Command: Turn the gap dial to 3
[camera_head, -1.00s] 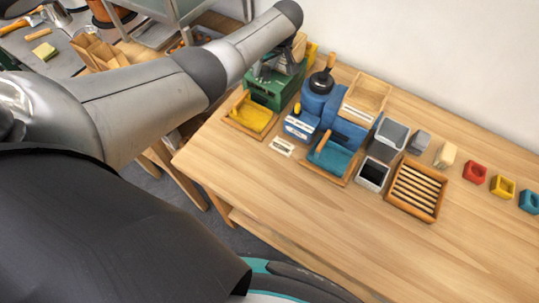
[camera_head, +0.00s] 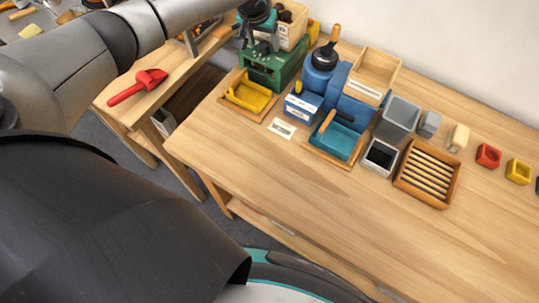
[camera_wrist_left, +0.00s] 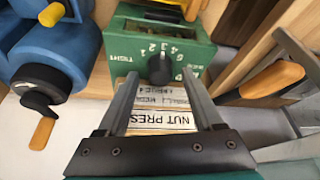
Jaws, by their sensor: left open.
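The green nut press (camera_head: 275,67) stands at the back left of the bench. Its front face also shows in the left wrist view (camera_wrist_left: 195,52), with a black gap dial (camera_wrist_left: 160,68) under an arc of small numbers and the word TIGHT at the left. A light mark shows near the knob's top; I cannot tell for certain which number it meets. My left gripper (camera_wrist_left: 159,84) is open, its two fingers appearing either side of the dial in the picture; contact is not clear. In the head view the left gripper (camera_head: 260,40) is at the press, partly hiding it. My right gripper is not in view.
A yellow tray (camera_head: 247,92) lies before the press. A blue machine (camera_head: 322,80) with a black crank stands just right of it. A teal tray (camera_head: 337,141), a slatted wooden tray (camera_head: 428,173) and small coloured blocks lie further right. The bench front is clear.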

